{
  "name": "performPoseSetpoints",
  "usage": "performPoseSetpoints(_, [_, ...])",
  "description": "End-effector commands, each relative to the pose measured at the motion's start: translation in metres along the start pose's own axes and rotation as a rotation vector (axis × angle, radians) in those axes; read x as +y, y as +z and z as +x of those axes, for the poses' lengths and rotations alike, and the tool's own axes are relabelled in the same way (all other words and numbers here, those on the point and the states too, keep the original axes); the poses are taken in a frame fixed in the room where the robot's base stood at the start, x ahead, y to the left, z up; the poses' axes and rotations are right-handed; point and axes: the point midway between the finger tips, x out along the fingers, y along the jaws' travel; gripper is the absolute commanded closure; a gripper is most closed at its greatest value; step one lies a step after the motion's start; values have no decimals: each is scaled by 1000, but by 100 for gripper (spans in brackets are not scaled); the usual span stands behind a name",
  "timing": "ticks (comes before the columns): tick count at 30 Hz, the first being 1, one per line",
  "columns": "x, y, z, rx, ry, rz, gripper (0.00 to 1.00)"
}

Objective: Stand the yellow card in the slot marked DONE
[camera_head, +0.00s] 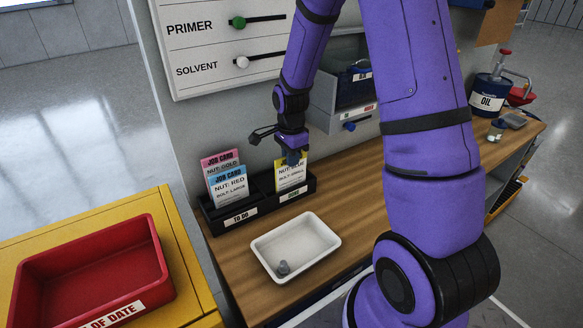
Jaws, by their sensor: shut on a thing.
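The yellow card (291,174) stands upright at the DONE slot, the right-hand part of the black card rack (264,206) on the wooden bench. Its lower edge is behind the rack's front wall, so I cannot tell whether it rests on the bottom. My gripper (292,158) is directly above the card and shut on its top edge. The fingers hide part of the card's top. A pink card (220,160) and a blue card (228,184) stand in the TO DO slot to the left.
A white tray (296,246) with a small grey part (283,268) lies in front of the rack. A red bin (92,272) stands on a yellow cabinet at left. A panel (222,45) and a blue bin (354,86) are behind.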

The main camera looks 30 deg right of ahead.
Motion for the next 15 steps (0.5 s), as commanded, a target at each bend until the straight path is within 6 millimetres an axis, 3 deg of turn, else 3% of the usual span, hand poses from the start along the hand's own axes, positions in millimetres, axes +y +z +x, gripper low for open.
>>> performPoseSetpoints(7, [1, 0, 30, -1, 3, 0, 100])
performPoseSetpoints(15, [0, 0, 33, -1, 1, 0, 100])
